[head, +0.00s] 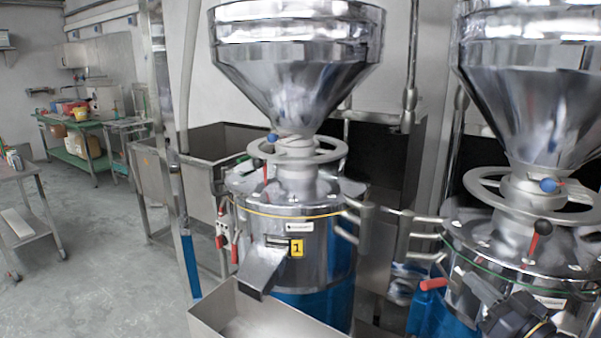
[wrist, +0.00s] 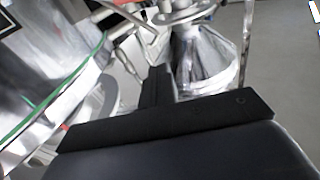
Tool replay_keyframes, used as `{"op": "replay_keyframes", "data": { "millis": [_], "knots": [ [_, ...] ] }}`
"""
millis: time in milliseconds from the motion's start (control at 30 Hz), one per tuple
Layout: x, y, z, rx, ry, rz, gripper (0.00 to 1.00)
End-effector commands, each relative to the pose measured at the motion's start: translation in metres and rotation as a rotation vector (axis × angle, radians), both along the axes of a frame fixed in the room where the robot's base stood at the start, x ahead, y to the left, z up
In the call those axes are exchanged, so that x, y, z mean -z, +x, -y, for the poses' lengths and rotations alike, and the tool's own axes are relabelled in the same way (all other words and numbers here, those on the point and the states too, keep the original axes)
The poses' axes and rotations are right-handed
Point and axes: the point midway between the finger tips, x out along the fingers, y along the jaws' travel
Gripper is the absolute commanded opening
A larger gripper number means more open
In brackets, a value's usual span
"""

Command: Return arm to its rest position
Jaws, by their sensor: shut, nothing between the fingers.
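My gripper (wrist: 157,88) shows in the wrist view as a dark body across the bottom, with its narrow fingers pointing up the picture. The fingers are shut and hold nothing. In the head view, dark parts of my arm are at the lower right, in front of the right grinder (head: 530,245); the fingertips are hard to make out there. In the wrist view the steel drum with a green line (wrist: 50,75) lies close on the left. Its gap to my gripper cannot be judged.
The left grinder (head: 290,225), marked 1, has a chute over a steel trough (head: 225,310). A red-handled lever (head: 433,284) is beside my arm. Pipes stand between the grinders. A green table (head: 85,130) with containers is at the back left. Floor on the left is open.

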Motion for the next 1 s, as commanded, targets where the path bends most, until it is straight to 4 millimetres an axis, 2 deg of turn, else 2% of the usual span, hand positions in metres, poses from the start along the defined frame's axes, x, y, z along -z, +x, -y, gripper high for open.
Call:
{"op": "replay_keyframes", "data": {
  "millis": [33,400,433,533,600,1000],
  "knots": [
    [-0.009,0.007,-0.005,-0.005,-0.014,0.005,0.0],
    [-0.035,0.054,-0.034,-0.004,-0.137,0.047,0.0],
    [-0.019,0.052,-0.032,0.0,-0.132,0.043,0.0],
    [0.001,0.051,-0.031,0.0,-0.13,0.042,0.0],
    [-0.004,0.05,-0.027,0.001,-0.101,0.031,0.0],
    [0.009,0.041,-0.011,0.0,0.089,-0.041,0.0]
  ]
}}
